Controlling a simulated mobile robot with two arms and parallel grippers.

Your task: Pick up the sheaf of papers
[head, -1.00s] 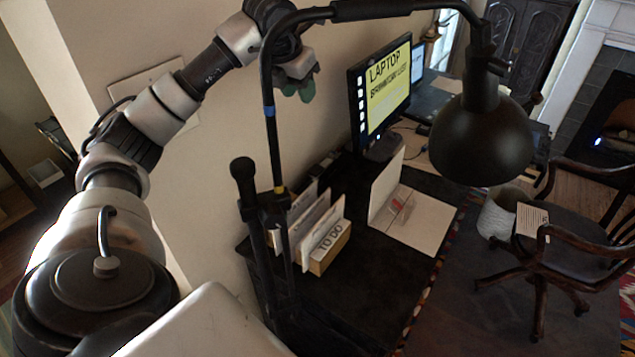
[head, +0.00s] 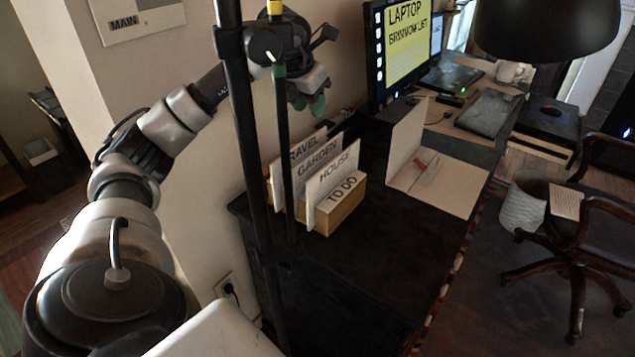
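A small sheaf of printed white papers (head: 565,202) lies on the seat of the wooden armchair at the right. Other papers with the labels HOUSE, GARDEN and RAVEL (head: 333,178) stand upright in a wooden holder (head: 345,210) marked TO DO on the dark desk. My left gripper (head: 310,105), with green fingertips, hangs above and behind the holder, near the wall. It is apart from all the papers and nothing shows in it. I cannot tell whether its fingers are apart. My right gripper is out of view.
The dark desk (head: 370,275) carries an open white folder (head: 440,183), a monitor (head: 402,50) and a laptop. A black lamp (head: 545,25) and its pole cross the view. A woven basket (head: 525,200) stands beside the armchair (head: 605,225). The desk's near part is clear.

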